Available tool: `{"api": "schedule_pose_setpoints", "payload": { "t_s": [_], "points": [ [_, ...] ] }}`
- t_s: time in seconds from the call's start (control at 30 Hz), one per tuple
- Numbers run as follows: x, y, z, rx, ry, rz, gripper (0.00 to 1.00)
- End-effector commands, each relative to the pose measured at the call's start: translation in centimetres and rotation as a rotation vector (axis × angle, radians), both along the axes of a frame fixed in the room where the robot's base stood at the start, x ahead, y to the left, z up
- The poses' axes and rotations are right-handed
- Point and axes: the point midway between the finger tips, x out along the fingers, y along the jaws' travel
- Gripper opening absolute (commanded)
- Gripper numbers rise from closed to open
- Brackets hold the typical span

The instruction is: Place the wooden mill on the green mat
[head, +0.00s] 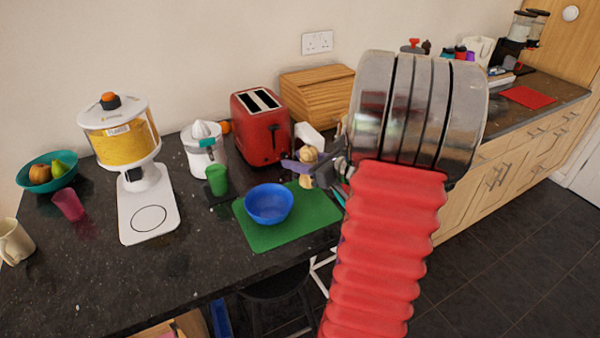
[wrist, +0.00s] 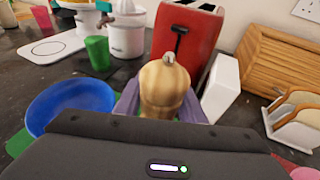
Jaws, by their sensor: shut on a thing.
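The wooden mill (wrist: 166,88) is pale turned wood with a small metal knob on top. It stands roughly upright between the purple fingers of my gripper (wrist: 168,105). In the head view the mill (head: 309,155) shows at the fingers (head: 305,168), over the back right part of the green mat (head: 265,236). My gripper is shut on the mill. A blue bowl (head: 269,204) sits on the mat, left of the mill.
A red toaster (head: 262,128) stands behind the mat, with a wooden bread box (head: 315,95) to its right. A green cup (head: 216,180) and a white juicer (head: 204,150) stand to the left. The mat's front right part looks bare.

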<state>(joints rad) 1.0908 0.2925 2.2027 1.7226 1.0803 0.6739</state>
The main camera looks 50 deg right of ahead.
Motion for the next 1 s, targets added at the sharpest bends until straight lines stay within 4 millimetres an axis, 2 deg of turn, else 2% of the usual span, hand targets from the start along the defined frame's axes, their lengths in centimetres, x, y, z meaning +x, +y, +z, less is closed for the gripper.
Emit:
{"api": "schedule_pose_setpoints", "payload": {
  "t_s": [0.37, 0.7, 1.0],
  "points": [
    [0.0, 0.0, -0.4, -0.001, -0.001, 0.001, 0.1],
    [0.0, 0.1, -3.7, 0.002, 0.001, 0.0, 0.1],
    [0.1, 0.1, -4.1, -0.001, -0.001, 0.001, 0.1]
  ]
}}
